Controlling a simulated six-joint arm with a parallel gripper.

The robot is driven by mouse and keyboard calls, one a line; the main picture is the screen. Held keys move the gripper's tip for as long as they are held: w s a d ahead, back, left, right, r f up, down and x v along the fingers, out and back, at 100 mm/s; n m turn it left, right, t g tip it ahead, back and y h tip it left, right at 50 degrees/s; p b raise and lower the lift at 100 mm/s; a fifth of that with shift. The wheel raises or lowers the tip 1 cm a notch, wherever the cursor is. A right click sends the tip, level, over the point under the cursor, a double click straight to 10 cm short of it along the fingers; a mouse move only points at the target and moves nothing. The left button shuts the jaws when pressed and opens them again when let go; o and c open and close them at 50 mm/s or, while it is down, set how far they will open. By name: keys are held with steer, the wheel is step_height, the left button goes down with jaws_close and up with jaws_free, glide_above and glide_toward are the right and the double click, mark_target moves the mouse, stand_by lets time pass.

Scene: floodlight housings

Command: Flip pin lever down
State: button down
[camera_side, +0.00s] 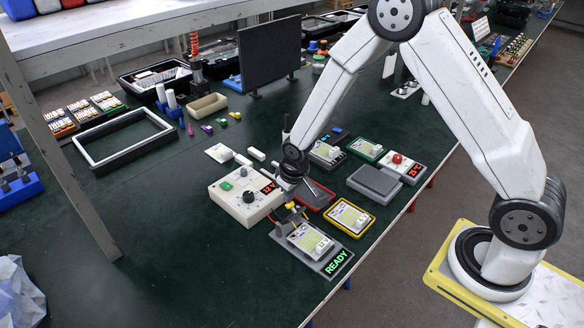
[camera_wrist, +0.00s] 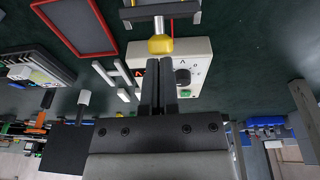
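A yellow-tipped lever (camera_side: 291,206) stands at the back edge of the grey test fixture (camera_side: 337,264), which shows a green READY display. A labelled housing (camera_side: 310,240) lies in the fixture. In the wrist view the yellow knob (camera_wrist: 160,45) sits in front of my fingertips, below a dark bracket (camera_wrist: 160,14). My gripper (camera_wrist: 158,62) has its two dark fingers close together with nothing visible between them. I cannot tell whether the fingertips touch the knob. In the side view my gripper (camera_side: 290,183) is just above and behind the lever, its fingers hard to make out.
A white supply box (camera_side: 228,197) with a black dial stands close on the left of my gripper. A red tray (camera_side: 316,198), a yellow-framed housing (camera_side: 349,218) and a grey box (camera_side: 374,184) lie to the right.

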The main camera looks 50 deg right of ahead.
mark_target(294, 210)
steer(key=shift+s+a+f+t+y, duration=0.15)
steer(key=shift+s+a+t+y, duration=0.2)
steer(key=shift+s+t, duration=0.35)
steer(key=shift+a+t, duration=0.2)
steer(key=shift+t, duration=0.4)
steer(key=shift+s+d+t, duration=0.4)
steer(key=shift+d+t, duration=0.05)
steer(key=shift+t, duration=0.15)
steer(key=shift+s+f, duration=0.25)
steer(key=shift+s, duration=0.6)
steer(key=shift+s+f, duration=0.65)
steer(key=shift+s, duration=0.35)
steer(key=shift+r, duration=0.8)
steer(key=shift+r, duration=0.15)
